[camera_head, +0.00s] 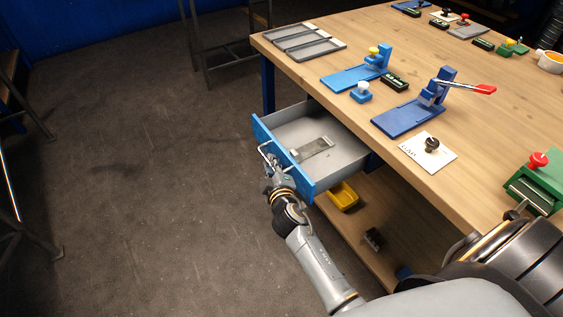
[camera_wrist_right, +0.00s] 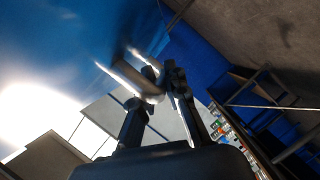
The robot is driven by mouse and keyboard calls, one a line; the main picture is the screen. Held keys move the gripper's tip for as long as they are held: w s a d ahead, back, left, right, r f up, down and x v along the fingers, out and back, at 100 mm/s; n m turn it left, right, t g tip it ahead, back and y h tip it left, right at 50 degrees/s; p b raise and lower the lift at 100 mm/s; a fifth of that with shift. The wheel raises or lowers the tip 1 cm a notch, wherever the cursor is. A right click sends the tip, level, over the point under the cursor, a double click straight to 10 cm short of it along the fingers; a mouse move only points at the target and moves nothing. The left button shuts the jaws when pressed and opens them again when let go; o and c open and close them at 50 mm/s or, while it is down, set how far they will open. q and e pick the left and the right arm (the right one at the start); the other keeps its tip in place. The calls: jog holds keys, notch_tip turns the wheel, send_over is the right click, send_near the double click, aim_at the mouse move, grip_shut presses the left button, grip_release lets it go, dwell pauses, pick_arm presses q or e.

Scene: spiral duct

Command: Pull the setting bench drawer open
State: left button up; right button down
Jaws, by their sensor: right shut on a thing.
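The setting bench drawer (camera_head: 306,187) has a blue front and a grey inside, and it stands pulled out from under the wooden bench top (camera_head: 330,75). A flat grey metal piece (camera_head: 316,148) lies in it. My right gripper (camera_head: 270,162) is at the drawer front, shut on the metal bar handle (camera_head: 264,150). In the right wrist view the gripper fingers (camera_wrist_right: 160,92) close around the shiny handle (camera_wrist_right: 128,74), in front of the blue drawer face (camera_wrist_right: 70,30). My left gripper is not in view.
The bench top carries grey trays (camera_head: 308,44), a blue fixture (camera_head: 357,72), a blue toggle clamp (camera_head: 408,115) and a green fixture (camera_head: 540,180). A yellow bin (camera_head: 343,197) sits on the lower shelf (camera_head: 365,250). The floor (camera_head: 130,170) left of the drawer is clear.

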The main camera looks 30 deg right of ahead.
jog(key=shift+s+a, duration=0.1)
jog(key=shift+a, duration=0.6)
jog(key=c, duration=1.6)
grip_release()
jog(key=shift+c, duration=0.2)
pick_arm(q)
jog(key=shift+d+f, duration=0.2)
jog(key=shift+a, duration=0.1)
pick_arm(e)
jog(key=v, duration=0.7)
jog(key=shift+s, duration=0.2)
